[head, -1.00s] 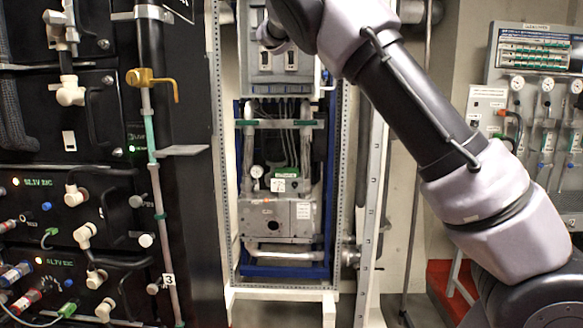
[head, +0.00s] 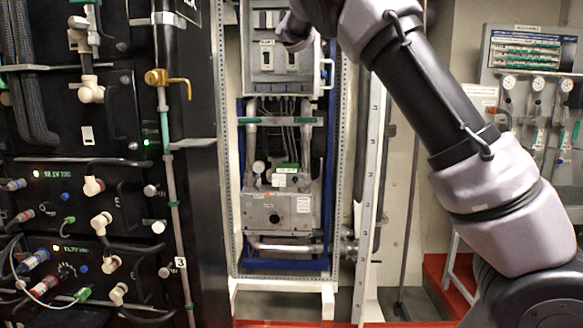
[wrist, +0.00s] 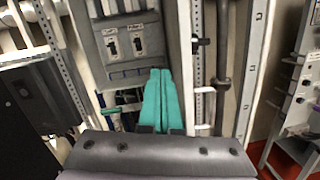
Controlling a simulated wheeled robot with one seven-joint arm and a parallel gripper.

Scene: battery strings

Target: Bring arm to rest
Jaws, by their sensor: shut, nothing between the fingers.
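My gripper shows in the wrist view (wrist: 160,95), with its two teal fingers together and nothing between them. It points toward the grey switch box (wrist: 125,45), which has two breaker switches on its front. I cannot tell the distance between fingertips and box. In the head view my arm (head: 430,110) comes from the lower right up to the top middle, bent high in front of the box (head: 278,60). My gripper's fingers are not visible in the head view.
A black battery rack (head: 70,190) with valves and cables fills the left. A brass valve handle (head: 168,78) sticks out from it. A metal frame (head: 340,180) holds piping below the box. A gauge panel (head: 530,90) and red steps (head: 445,280) are at the right.

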